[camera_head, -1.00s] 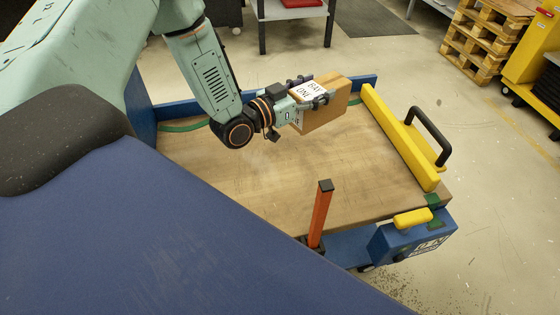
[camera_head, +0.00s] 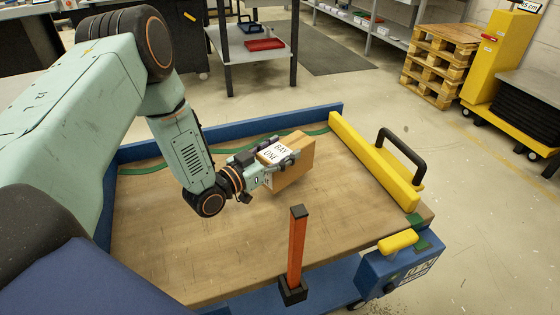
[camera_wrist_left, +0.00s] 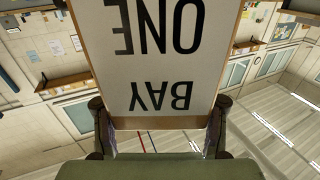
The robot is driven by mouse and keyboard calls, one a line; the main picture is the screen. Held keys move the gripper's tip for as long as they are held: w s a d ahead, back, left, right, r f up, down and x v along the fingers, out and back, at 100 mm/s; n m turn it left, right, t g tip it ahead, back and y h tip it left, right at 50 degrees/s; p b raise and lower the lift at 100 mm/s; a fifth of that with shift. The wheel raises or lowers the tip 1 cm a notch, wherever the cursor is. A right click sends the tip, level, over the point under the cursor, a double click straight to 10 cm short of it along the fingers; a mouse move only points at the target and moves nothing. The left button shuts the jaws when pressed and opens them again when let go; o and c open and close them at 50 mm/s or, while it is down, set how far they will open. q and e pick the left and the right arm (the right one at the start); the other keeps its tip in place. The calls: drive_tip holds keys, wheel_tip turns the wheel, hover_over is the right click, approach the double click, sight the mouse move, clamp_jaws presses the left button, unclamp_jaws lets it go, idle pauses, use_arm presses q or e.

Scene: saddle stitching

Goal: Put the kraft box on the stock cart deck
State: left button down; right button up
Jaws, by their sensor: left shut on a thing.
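The kraft box (camera_head: 293,166) is a brown cardboard box with a white label reading "BAY ONE". My left gripper (camera_head: 278,156) is shut on it, and the box is at the far middle part of the stock cart deck (camera_head: 190,240), a bare wooden top. I cannot tell whether the box's underside touches the deck. In the left wrist view the label of the kraft box (camera_wrist_left: 160,60) fills the middle, between the two fingers (camera_wrist_left: 158,128). My right gripper is not in view.
A yellow bar (camera_head: 372,160) with a black handle edges the deck's right side. A blue rail (camera_head: 230,131) runs along the back. An orange post (camera_head: 297,245) stands at the near edge. The deck left of the box is clear.

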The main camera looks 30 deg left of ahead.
use_arm(q)
drive_tip(key=f, duration=0.1)
drive_tip(key=f+b, duration=0.1)
drive_tip(key=shift+w+d+f, duration=0.2)
drive_tip(key=shift+d+f, duration=0.1)
drive_tip(key=shift+w, duration=0.1)
drive_tip(key=shift+a, duration=0.2)
drive_tip(key=shift+s, duration=0.2)
drive_tip(key=shift+w+d+f, duration=0.15)
drive_tip(key=shift+f, duration=0.25)
drive_tip(key=shift+f+b, duration=0.2)
drive_tip(key=shift+b, duration=0.15)
drive_tip(key=shift+r, duration=0.1)
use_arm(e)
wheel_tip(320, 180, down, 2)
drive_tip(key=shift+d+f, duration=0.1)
use_arm(q)
drive_tip(key=shift+c, duration=1.6)
unclamp_jaws()
